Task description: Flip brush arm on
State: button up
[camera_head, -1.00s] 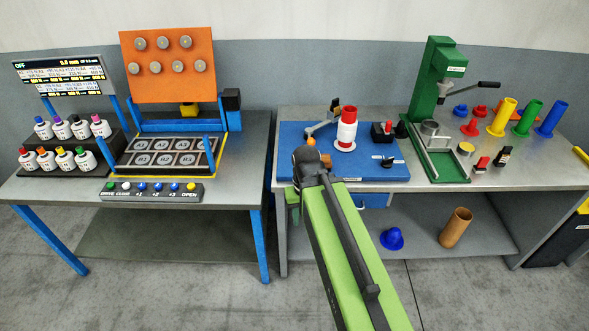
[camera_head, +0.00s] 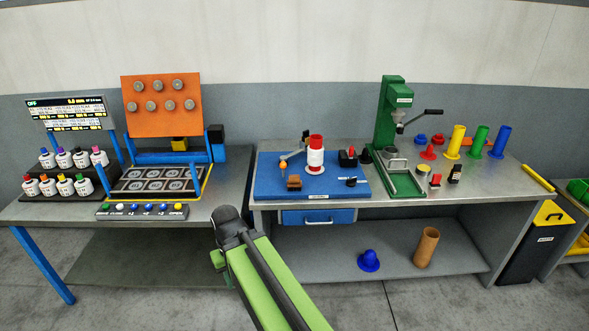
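A blue board (camera_head: 270,181) lies on the right bench. A thin jointed arm (camera_head: 294,155), which looks like the brush arm, stands on it, with an orange ball (camera_head: 283,165) at its left end. A small brown block (camera_head: 294,183) sits below it; I cannot tell if it is the brush. A white and red bobbin (camera_head: 315,157) stands upright just right of the arm. My gripper (camera_head: 217,259) is low in front of the gap between the benches, apart from the board. Its fingers are not clear.
A black box with a red button (camera_head: 347,158) and a black knob (camera_head: 352,182) are on the board. The left bench holds bottles and an orange panel (camera_head: 161,104). Bare floor lies in front.

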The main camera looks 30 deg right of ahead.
aim_at(282, 164)
jog(key=z, duration=0.45)
jog(key=i, duration=1.7)
jog(key=u, duration=0.8)
